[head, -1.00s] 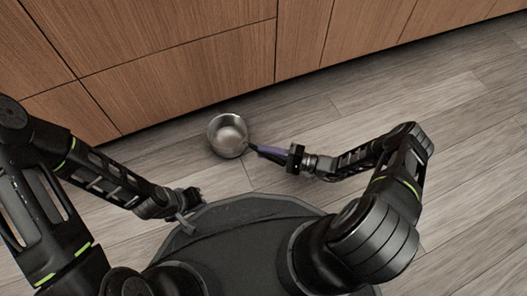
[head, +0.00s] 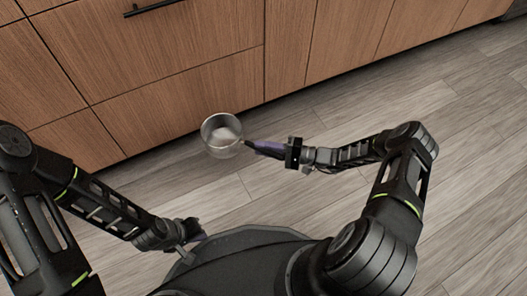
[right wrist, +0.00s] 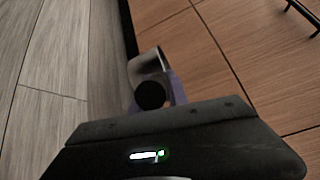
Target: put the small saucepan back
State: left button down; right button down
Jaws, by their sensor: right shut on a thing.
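The small saucepan (head: 221,136) is a round metal pan with a dark handle, in the middle of the head view in front of the wooden cabinets. My right gripper (head: 272,149) is shut on its handle, to the right of the pan. In the right wrist view part of the saucepan (right wrist: 147,62) shows beyond the gripper, with the dark end of the handle toward the camera. The pan appears held above the floor. My left gripper (head: 190,232) is low at the left near my base, away from the pan; its finger opening is too small to make out.
Wooden cabinet fronts (head: 180,65) run across the back, all shut. A dark bar handle (head: 150,8) shows at the top left. The grey plank floor (head: 430,120) is clear to the right.

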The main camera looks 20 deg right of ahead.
jog(key=shift+r, duration=0.1)
dwell(0.5)
jog(key=w+d+r, duration=0.1)
jog(key=d+r, duration=0.3)
jog(key=r, duration=1)
jog(key=s+a+r, duration=0.1)
jog(key=s+r, duration=0.1)
jog(key=r, duration=0.6)
jog(key=s+a+r+m+t, duration=0.1)
jog(key=s+r, duration=0.2)
jog(key=r, duration=0.5)
jog(key=shift+s+a+h, duration=0.15)
jog(key=shift+s+h, duration=0.1)
jog(key=shift+h, duration=0.15)
